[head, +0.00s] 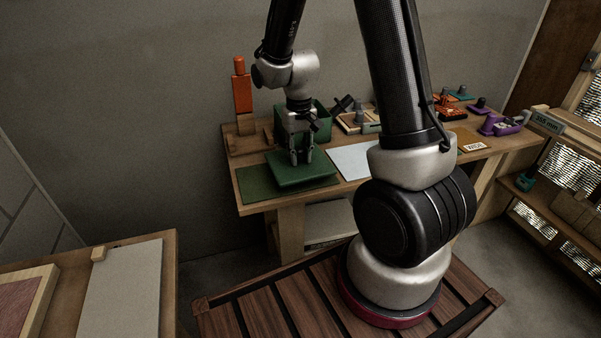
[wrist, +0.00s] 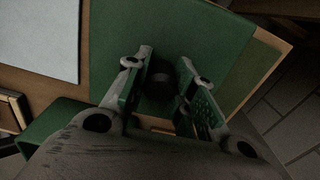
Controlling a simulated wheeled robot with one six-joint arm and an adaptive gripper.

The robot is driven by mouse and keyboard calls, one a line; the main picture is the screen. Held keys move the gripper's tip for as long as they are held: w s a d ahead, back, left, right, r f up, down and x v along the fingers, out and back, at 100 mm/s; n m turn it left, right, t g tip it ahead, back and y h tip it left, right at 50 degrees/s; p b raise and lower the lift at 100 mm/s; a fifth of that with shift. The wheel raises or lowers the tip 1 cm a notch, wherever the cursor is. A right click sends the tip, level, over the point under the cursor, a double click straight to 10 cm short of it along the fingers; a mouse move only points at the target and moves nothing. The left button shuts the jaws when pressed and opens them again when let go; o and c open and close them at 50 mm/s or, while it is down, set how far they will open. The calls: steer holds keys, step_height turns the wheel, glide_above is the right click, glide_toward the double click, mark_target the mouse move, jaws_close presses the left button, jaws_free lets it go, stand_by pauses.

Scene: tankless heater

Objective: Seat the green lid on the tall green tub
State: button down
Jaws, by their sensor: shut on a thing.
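The green lid (head: 300,175) is a flat green plate at the front left of the workbench, over a darker green mat (head: 258,186). I cannot tell whether it rests on the mat or hangs just above it. My gripper (head: 301,158) points down at the lid's middle, its fingers shut on the lid's dark knob (wrist: 159,82), which shows between the fingers in the wrist view. The green tub (head: 318,122) stands behind the lid, partly hidden by my arm. A green rim of it shows at the lower left of the wrist view (wrist: 60,118). The tub's inside is not visible.
An orange bottle-like object (head: 241,88) on a wooden block stands left of the tub. A pale sheet (head: 350,160) lies right of the lid. Wooden trays, purple parts (head: 500,125) and other small items crowd the bench's right side. A second table (head: 125,285) is at lower left.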

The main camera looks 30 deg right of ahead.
mark_target(299, 148)
steer(key=shift+r, duration=2.3)
